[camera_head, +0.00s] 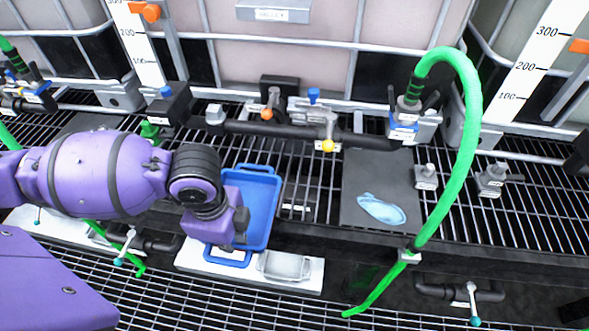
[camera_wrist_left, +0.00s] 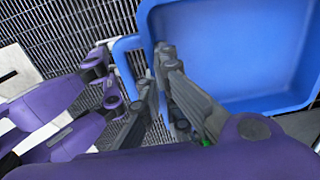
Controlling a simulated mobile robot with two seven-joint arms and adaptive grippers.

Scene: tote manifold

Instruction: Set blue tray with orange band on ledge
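The blue tray (camera_head: 262,205) shows left of centre in the head view, across the rack's front edge and the white plate; whether it rests or hangs there is unclear. It fills the upper right of the left wrist view (camera_wrist_left: 230,60) and looks empty inside. No orange band is visible on it. My left gripper (camera_head: 240,235) is at the tray's near left part. Its dark fingers (camera_wrist_left: 168,62) are at the tray's wall, close to the blue handle loop (camera_wrist_left: 125,65). Whether they are shut on the wall is unclear. My right gripper is not recognisable in either view.
A white plate (camera_head: 308,279) with a clear shallow dish (camera_head: 285,266) lies in front of the rack. A dark mat (camera_head: 365,180) with a light blue flat item (camera_head: 381,209) is right of centre. A green hose (camera_head: 462,170) arches on the right. Pipes and valves (camera_head: 328,145) run behind.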

